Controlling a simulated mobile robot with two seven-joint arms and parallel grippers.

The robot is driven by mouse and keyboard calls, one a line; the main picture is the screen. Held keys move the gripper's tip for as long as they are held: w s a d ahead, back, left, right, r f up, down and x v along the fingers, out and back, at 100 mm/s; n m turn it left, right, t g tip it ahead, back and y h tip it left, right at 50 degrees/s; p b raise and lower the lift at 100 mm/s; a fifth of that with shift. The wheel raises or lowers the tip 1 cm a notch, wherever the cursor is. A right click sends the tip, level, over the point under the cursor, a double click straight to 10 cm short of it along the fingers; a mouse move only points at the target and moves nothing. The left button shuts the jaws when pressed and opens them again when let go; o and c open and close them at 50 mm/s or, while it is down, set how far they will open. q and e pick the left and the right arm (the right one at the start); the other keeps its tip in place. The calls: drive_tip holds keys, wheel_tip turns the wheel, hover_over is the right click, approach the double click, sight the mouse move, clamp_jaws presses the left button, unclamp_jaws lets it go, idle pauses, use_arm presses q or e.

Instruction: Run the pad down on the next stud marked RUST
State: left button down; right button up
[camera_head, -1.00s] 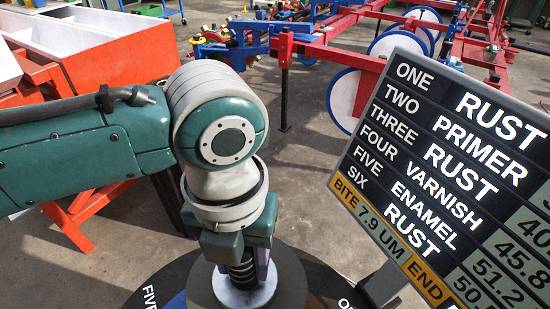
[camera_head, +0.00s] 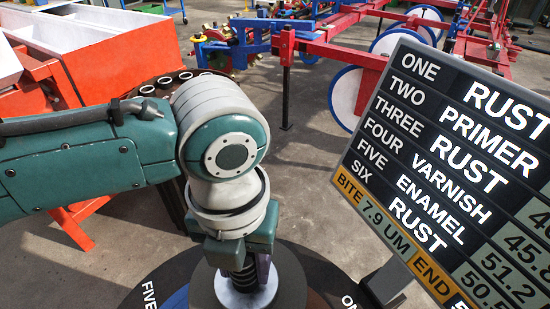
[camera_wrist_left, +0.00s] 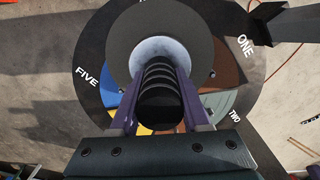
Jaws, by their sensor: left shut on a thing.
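My left gripper (camera_head: 247,270) is shut on the black ribbed grip (camera_wrist_left: 160,92) of a tool, with a purple finger on each side. The tool's wide grey round pad (camera_head: 290,278) is below the grip and over a dark round plate (camera_head: 335,280). In the wrist view the plate's rim reads ONE, TWO and FIVE, with blue, yellow, brown and green sectors partly showing. The pad hides the plate's middle; I cannot tell what it touches. The board (camera_head: 455,160) lists ONE, THREE and SIX as RUST, TWO PRIMER, FOUR VARNISH, FIVE ENAMEL. My right gripper is not in view.
The board stands close on the right, on a grey post (camera_head: 388,285). An orange and white trailer-like machine (camera_head: 110,50) is behind my left arm, near a dark disc with pale rings (camera_head: 185,80). Red and blue farm equipment (camera_head: 340,45) stands at the back. Concrete floor between is clear.

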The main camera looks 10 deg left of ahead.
use_arm(q)
drive_tip(key=shift+f, duration=0.15)
drive_tip(key=shift+f+b, duration=1.2)
drive_tip(key=shift+f, duration=0.25)
drive_tip(key=shift+r, duration=0.1)
wheel_tip(320, 180, up, 5)
drive_tip(key=p, duration=0.5)
